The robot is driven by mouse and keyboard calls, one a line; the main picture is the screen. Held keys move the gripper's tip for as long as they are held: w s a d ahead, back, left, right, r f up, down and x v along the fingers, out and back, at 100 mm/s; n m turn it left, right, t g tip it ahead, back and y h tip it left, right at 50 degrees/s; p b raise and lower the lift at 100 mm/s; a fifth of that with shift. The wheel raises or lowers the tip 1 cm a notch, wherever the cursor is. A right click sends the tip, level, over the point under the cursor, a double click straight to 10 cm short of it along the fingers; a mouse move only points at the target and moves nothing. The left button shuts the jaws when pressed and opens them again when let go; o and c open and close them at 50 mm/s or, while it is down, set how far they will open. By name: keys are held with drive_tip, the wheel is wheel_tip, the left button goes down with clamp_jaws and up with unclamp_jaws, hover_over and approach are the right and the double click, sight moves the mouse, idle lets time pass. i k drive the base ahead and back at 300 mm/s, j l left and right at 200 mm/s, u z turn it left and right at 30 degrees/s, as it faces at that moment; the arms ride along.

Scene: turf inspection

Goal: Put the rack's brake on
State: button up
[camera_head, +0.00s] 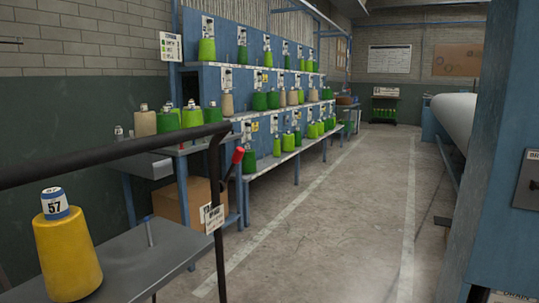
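A red-tipped lever (237,156) sticks up beside a black upright post at the near end of a low grey-topped rack or trolley (150,262). The lever tilts up and to the right. A small white tag (211,217) hangs on the post below it; its print is too small to read. I cannot tell from here whether the lever is the brake or which way it is set. A black handlebar (100,160) crosses the left foreground. A yellow yarn cone marked 57 (67,255) stands on the grey top, near an empty peg (149,232). My gripper is out of view.
A blue creel (220,77) with several green and beige cones runs along the left. A cardboard box (184,198) sits under the side table. A blue machine cabinet (500,200) stands close on the right. The concrete aisle (335,220) between is clear.

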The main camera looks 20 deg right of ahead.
sight(238, 154)
drive_tip(key=i+j+z, duration=0.25)
drive_tip(key=l+u, duration=0.15)
drive_tip(key=u, duration=1)
drive_tip(key=i+l+u, duration=0.1)
drive_tip(key=l+u, duration=0.9)
drive_tip(key=l, duration=0.15)
drive_tip(key=k+l+u, duration=0.15)
drive_tip(key=l+u, duration=0.35)
drive_tip(key=k+l+u, duration=0.2)
drive_tip(key=l+u, duration=0.25)
drive_tip(key=k+l, duration=0.25)
drive_tip(key=l, duration=0.25)
drive_tip(key=k+l+u, duration=0.1)
drive_tip(key=k+l, duration=0.15)
drive_tip(key=l, duration=0.25)
drive_tip(key=k+l, duration=0.3)
drive_tip(key=l, duration=0.2)
drive_tip(key=k+l+u, duration=0.1)
drive_tip(key=k+l, duration=0.15)
drive_tip(key=l, duration=0.25)
drive_tip(key=k+l, duration=0.3)
drive_tip(key=l, duration=0.15)
